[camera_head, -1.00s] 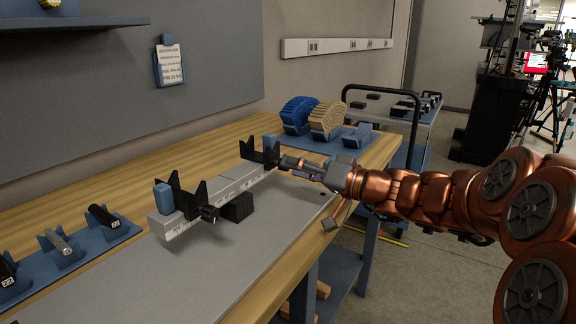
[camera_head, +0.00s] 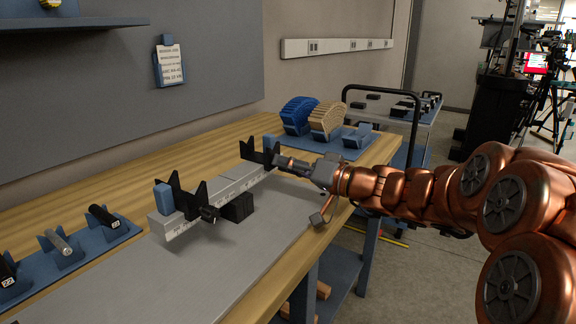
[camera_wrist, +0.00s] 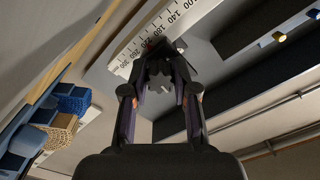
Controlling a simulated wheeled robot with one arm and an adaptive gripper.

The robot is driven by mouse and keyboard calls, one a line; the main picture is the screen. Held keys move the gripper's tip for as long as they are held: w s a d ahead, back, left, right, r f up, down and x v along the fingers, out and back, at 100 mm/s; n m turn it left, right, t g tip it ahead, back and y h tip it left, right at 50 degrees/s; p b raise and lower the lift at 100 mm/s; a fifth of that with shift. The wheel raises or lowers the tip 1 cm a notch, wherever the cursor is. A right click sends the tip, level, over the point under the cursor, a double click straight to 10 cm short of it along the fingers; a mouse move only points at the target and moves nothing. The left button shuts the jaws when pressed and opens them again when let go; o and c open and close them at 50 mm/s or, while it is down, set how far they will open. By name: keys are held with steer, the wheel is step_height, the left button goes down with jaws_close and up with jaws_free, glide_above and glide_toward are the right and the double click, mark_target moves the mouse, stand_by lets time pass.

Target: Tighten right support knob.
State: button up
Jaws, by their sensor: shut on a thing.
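The right support (camera_head: 262,154) is a black V-shaped holder at the far end of a grey ruled rail (camera_head: 228,185). My gripper (camera_head: 284,163) is at the front side of this support, and my arm reaches in from the right. In the wrist view, my gripper (camera_wrist: 160,72) has its two fingers closed in on a dark knob (camera_wrist: 158,66) beside the rail's printed scale (camera_wrist: 150,38). The fingers hide the knob in the head view. The left support (camera_head: 184,196) has its own black knob (camera_head: 209,214), which is free.
A black block (camera_head: 237,207) is beside the rail. Blue stands with dark cylinders (camera_head: 103,216) are at the left. Blue and tan curved pieces (camera_head: 327,117) stand on a blue tray behind my gripper.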

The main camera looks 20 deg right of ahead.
jaws_close()
